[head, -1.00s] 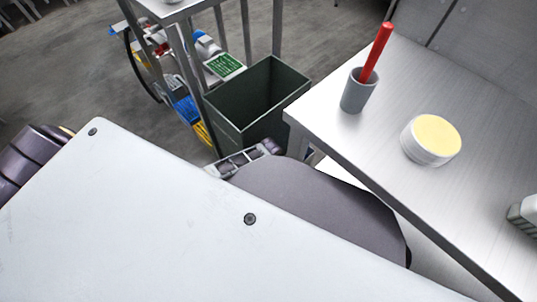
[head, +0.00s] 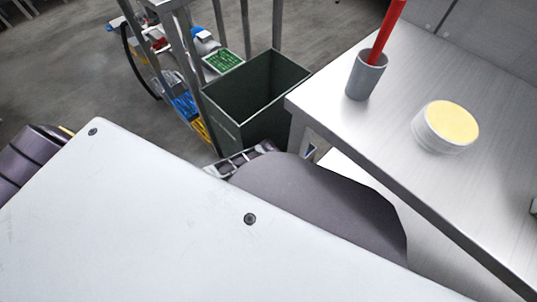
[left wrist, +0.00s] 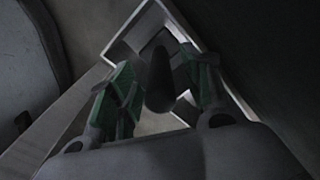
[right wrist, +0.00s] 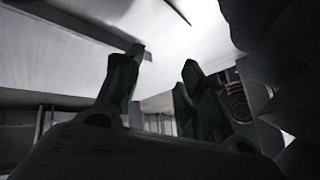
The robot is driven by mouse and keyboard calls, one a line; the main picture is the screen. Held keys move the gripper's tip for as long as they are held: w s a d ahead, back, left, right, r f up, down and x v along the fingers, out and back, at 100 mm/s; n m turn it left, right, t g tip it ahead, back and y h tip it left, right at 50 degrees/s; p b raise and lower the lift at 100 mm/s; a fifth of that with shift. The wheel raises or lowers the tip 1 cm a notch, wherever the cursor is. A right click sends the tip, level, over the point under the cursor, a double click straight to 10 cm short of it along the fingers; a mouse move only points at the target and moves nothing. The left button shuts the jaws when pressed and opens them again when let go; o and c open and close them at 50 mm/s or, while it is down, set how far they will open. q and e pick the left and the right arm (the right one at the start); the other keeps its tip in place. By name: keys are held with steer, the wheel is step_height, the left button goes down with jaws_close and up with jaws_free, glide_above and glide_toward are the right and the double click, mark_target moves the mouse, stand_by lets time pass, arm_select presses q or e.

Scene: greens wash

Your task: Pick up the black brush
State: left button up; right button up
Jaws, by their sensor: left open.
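My left gripper (left wrist: 160,88) is open in the left wrist view, its green-padded fingers apart. A dark, rounded, elongated thing (left wrist: 159,80) lies between or just beyond them; it may be the black brush, but the picture is too dim to be sure. I cannot tell whether the fingers touch it. A pale angular frame shows behind it. My right gripper (right wrist: 155,85) is open in the right wrist view, with nothing visible between its fingers. I cannot make out either gripper clearly in the head view, and no black brush is clear there.
A steel counter (head: 420,80) at right holds a grey cup (head: 364,82) with a red-handled tool (head: 386,32) and a white tub (head: 440,138) with a yellow top. A dark green bin (head: 240,115) stands beside the counter. A rack with coloured items (head: 222,62) stands behind.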

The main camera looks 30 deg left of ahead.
arm_select(q)
steer(key=shift+f, duration=0.25)
stand_by(0.3)
jaws_close()
